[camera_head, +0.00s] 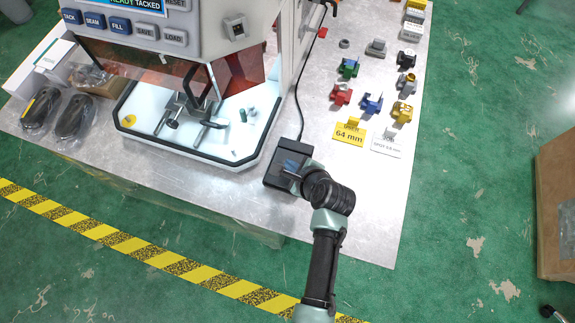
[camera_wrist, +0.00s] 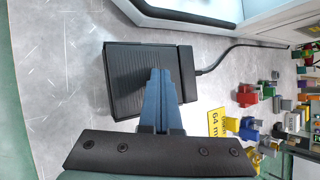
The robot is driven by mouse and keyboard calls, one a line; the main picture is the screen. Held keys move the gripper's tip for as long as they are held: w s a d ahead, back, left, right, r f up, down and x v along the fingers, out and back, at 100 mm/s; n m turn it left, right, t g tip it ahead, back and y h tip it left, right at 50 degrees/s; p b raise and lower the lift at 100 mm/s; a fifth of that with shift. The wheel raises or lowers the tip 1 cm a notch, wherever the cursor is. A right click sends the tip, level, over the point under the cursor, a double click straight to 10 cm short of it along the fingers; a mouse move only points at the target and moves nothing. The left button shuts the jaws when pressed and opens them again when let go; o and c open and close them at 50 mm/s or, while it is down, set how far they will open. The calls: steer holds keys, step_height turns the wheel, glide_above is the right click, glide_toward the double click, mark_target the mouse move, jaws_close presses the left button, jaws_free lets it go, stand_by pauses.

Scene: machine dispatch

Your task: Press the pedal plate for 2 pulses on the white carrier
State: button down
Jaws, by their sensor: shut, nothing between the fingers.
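The black foot pedal (camera_head: 272,181) lies on the metal table top in front of the machine, a cable running from its back. Its ribbed pedal plate (camera_wrist: 128,80) fills the upper middle of the wrist view. My gripper (camera_head: 290,168) is shut and empty, and its blue fingers (camera_wrist: 160,76) overlap the plate near its hinge-side block. I cannot tell if the fingertips touch the plate. A grey metal fixture (camera_head: 187,105) sits on the machine's white base (camera_head: 140,125). I cannot tell which part is the white carrier.
The machine's panel (camera_head: 150,22) carries several buttons, and its display partly reads "TACKED". Several coloured parts (camera_head: 371,103) and a yellow "64 mm" sign (camera_head: 348,134) stand right of the cable. Two dark objects (camera_head: 73,118) lie at left.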

steer(key=shift+s+f, duration=0.15)
steer(key=shift+f, duration=0.35)
steer(key=shift+r, duration=0.15)
steer(key=shift+w+r+p, duration=0.2)
steer(key=shift+r+p, duration=0.75)
steer(key=shift+p, duration=0.1)
steer(key=shift+r, duration=0.1)
steer(key=r+p, duration=0.5)
steer(key=shift+w+d, duration=0.15)
steer(key=shift+w, duration=0.1)
steer(key=shift+f, duration=0.1)
stand_by(0.5)
